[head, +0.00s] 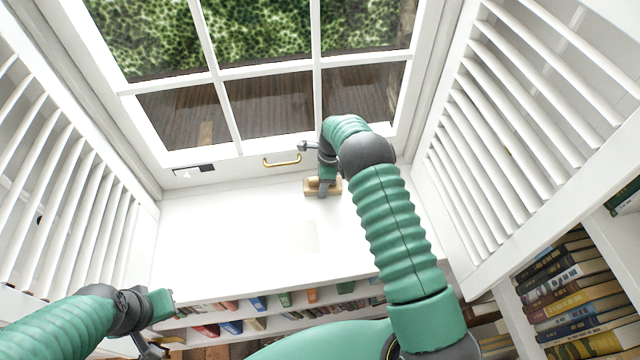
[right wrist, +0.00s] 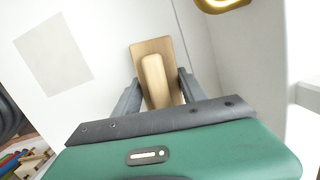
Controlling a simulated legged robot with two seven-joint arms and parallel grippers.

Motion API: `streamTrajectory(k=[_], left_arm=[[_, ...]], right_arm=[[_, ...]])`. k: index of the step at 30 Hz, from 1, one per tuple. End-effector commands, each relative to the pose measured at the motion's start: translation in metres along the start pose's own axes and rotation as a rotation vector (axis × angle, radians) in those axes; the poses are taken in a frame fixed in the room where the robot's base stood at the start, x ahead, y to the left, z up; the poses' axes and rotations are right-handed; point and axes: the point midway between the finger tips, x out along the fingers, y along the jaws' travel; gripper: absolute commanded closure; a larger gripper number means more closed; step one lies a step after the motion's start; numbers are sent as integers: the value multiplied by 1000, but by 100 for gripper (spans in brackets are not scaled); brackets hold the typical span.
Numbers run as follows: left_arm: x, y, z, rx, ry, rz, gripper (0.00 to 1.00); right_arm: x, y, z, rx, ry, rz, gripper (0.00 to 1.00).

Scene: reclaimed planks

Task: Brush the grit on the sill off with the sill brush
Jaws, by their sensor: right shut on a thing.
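The sill brush (head: 311,187) is a light wooden block with a raised wooden handle, at the back of the white sill (head: 215,235) below the window. My right gripper (head: 323,188) is shut on it. In the right wrist view the brush (right wrist: 153,52) shows between the dark fingers of my right gripper (right wrist: 158,92), which lie on either side of its handle. Its bristles are hidden. I cannot make out any grit on the bright sill. My left gripper (head: 158,325) is at the lower left, away from the brush; its finger opening is unclear.
A faint pale rectangle (head: 305,237) lies on the sill in front of the brush. A brass handle (head: 282,161) is on the window frame close behind. White slatted shutters (head: 75,225) flank both sides. Bookshelves (head: 270,302) are below the front edge. The sill's left part is clear.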

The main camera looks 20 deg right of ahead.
Motion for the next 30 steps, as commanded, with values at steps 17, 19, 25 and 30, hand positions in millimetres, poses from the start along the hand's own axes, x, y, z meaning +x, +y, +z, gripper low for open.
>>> streamTrajectory(k=[17, 19, 25, 30], left_arm=[[-33, 0, -8, 0, 0, 0, 100], [-39, 0, -9, 0, 0, 0, 100], [-43, 0, -10, 0, 0, 0, 100], [-42, 0, -10, 0, 0, 0, 100]], right_arm=[[-45, 0, 8, -1, 0, -2, 84], [-53, 0, 10, -1, -1, -2, 84], [-61, 0, 11, -1, 0, 0, 84], [-60, 0, 11, -1, 0, -1, 84]])
